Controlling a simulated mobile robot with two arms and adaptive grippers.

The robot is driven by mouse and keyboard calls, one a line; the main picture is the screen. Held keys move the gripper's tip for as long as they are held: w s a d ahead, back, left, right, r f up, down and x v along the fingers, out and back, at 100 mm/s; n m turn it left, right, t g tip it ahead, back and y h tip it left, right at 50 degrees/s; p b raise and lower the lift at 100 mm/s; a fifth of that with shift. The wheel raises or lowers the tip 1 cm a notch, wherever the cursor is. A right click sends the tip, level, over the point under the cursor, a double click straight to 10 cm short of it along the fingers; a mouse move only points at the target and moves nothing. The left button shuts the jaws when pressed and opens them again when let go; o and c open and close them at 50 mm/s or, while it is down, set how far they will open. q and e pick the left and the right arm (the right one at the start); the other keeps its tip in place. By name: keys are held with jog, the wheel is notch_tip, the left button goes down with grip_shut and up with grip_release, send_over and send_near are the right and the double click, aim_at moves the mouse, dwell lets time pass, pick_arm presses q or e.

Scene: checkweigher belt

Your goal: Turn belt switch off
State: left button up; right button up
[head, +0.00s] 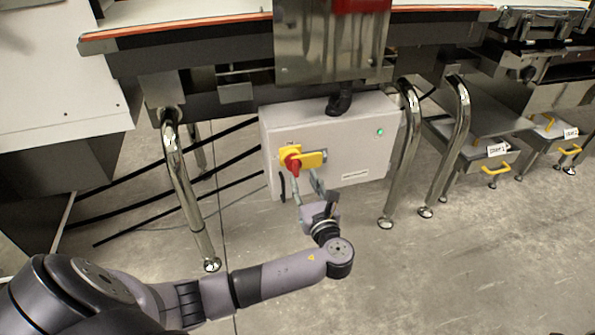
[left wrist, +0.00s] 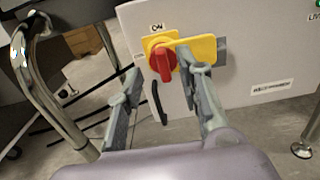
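The belt switch is a red rotary knob (head: 292,161) on a yellow plate, mounted on a light grey control box (head: 350,146) under the belt. In the left wrist view the knob (left wrist: 162,63) has its handle close to upright, below a label reading "ON". A yellow flap (left wrist: 203,48) extends right from the plate. My left gripper (head: 305,176) is open just in front of and below the switch. In the left wrist view its fingers (left wrist: 159,70) stand either side of the knob, the right one overlapping the flap; contact cannot be told. My right gripper is out of view.
A green lamp (head: 380,132) glows on the box. Shiny bent legs (head: 178,180) stand left and right of the box. Dark bars cross behind at left. The floor (head: 450,270) in front is clear.

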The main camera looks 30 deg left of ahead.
aim_at(297, 165)
pick_arm(q)
jog(key=b+x, duration=0.2)
jog(key=x, duration=0.5)
jog(key=shift+c, duration=0.5)
grip_shut()
dwell(0.3)
